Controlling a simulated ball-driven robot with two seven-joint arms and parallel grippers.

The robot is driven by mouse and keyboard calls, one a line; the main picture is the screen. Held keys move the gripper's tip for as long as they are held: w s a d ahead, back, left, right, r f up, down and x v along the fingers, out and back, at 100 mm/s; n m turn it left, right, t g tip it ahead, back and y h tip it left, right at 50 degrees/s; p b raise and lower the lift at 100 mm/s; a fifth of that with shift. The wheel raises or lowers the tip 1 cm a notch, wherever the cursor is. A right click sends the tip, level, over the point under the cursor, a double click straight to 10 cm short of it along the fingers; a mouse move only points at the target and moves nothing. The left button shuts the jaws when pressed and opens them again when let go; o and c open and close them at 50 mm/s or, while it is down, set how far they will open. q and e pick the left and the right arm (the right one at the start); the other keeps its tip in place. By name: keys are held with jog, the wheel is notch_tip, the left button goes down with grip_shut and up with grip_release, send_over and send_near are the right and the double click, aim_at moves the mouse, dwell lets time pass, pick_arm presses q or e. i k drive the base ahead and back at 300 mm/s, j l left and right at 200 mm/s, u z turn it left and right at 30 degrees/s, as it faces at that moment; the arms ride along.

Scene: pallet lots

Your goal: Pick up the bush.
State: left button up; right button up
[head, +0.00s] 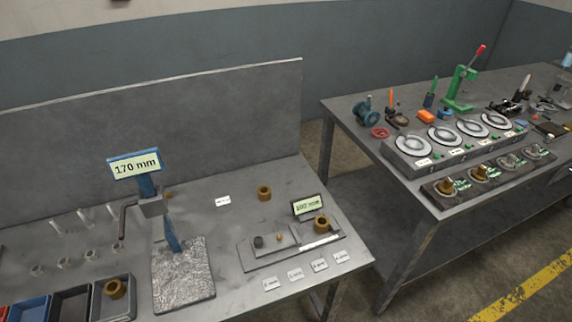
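Three brown ring-shaped pieces that look like bushes are in the head view. One bush (264,193) stands alone on the grey bench, right of centre. Another bush (114,289) lies in a grey bin at the bench's front left. A third brown ring (321,223) sits on a flat gauge plate (262,258) beside a small display reading about 102 mm. I cannot tell which one the task means. Neither of my grippers is in view.
A blue stand with a 170 mm display (135,165) rises from a rough grey block (183,277). White labels (320,265) lie in front. A second bench (345,107) with dials and a green press (460,88) stands right.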

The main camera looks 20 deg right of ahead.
aim_at(324, 228)
jog(key=k+j+u, duration=0.2)
jog(key=j, duration=0.15)
jog(key=k+j+u, duration=0.2)
jog(key=j, duration=0.15)
jog(key=j+u, duration=0.15)
jog(key=j, duration=0.25)
